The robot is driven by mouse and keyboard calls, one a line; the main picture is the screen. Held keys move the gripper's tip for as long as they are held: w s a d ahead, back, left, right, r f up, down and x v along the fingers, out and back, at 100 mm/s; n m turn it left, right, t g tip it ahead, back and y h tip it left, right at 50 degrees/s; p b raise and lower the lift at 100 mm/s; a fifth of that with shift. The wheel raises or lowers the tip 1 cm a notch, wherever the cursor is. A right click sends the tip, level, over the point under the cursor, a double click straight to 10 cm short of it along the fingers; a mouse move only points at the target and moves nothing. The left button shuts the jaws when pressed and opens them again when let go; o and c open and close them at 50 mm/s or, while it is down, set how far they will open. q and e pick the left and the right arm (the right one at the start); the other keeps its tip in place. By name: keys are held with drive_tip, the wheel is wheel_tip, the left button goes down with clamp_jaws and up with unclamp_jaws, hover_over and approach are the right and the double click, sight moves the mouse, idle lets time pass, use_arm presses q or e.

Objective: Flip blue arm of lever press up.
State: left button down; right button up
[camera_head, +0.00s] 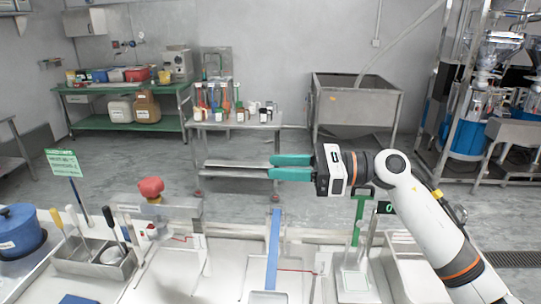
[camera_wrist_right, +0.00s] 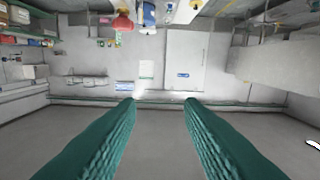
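The blue arm (camera_head: 273,250) of the lever press is a long narrow blue bar at the middle front of the head view. It runs from the bench's far side toward the near edge, and I cannot tell its exact tilt. My right gripper (camera_head: 271,167) is above and beyond the bar's far end, apart from it, with teal fingers pointing left. In the right wrist view the two fingers (camera_wrist_right: 160,101) are spread with nothing between them. The blue arm cannot be clearly made out there. My left gripper is not in view.
A green-handled press (camera_head: 358,220) stands right of the blue arm, below my right forearm. A red-knobbed device (camera_head: 151,188), a metal tool bin (camera_head: 90,262) and a blue pot (camera_head: 18,230) stand to the left. A metal cart (camera_head: 235,177) stands beyond the bench.

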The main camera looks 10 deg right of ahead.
drive_tip(key=shift+w+a+p, duration=0.2)
drive_tip(key=shift+a+p, duration=0.1)
drive_tip(key=shift+a, duration=1.05)
drive_tip(key=shift+c, duration=0.5)
clamp_jaws()
